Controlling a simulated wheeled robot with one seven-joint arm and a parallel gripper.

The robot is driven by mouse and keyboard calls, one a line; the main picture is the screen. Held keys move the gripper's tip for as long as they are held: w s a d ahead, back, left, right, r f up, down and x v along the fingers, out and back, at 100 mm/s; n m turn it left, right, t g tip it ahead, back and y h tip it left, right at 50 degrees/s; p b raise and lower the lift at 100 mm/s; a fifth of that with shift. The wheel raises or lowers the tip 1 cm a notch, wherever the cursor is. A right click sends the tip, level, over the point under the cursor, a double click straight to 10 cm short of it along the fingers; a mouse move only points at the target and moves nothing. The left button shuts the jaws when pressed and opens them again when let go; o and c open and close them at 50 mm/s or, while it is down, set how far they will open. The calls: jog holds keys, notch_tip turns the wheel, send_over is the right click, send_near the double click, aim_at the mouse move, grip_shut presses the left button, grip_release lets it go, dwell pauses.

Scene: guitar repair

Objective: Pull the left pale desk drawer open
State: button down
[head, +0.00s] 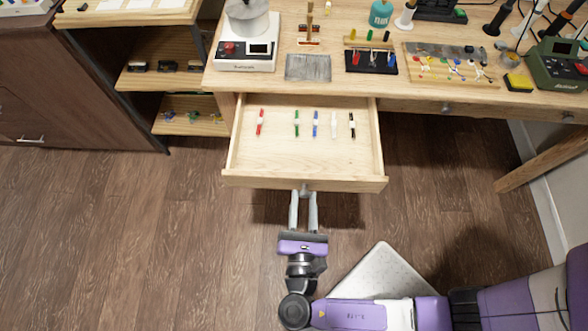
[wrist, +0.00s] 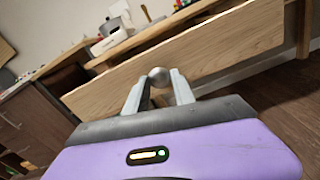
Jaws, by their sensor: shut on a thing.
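The left pale desk drawer (head: 300,161) stands well out from under the desk top in the head view. Its inside shows several coloured pens or small tools lying in a row. Its front panel (wrist: 200,58) fills the middle of the wrist view. My gripper (head: 304,194) is at the drawer front, its two fingers pointing at the panel. In the wrist view the fingers are closed around the round metal knob (wrist: 158,76), one on each side.
The desk top (head: 340,87) above carries a white machine (head: 248,40), tool boards and small tools. A second drawer (head: 440,106) to the right is shut. Shelves (head: 165,80) and a dark cabinet (head: 60,90) stand left.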

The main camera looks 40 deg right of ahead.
jog(key=shift+v, duration=2.15)
jog(key=c, duration=1.1)
grip_release()
jog(key=shift+o, duration=0.2)
jog(key=shift+s, duration=0.1)
jog(key=v, duration=0.7)
jog(key=shift+s+a, duration=0.2)
jog(key=shift+a, duration=0.1)
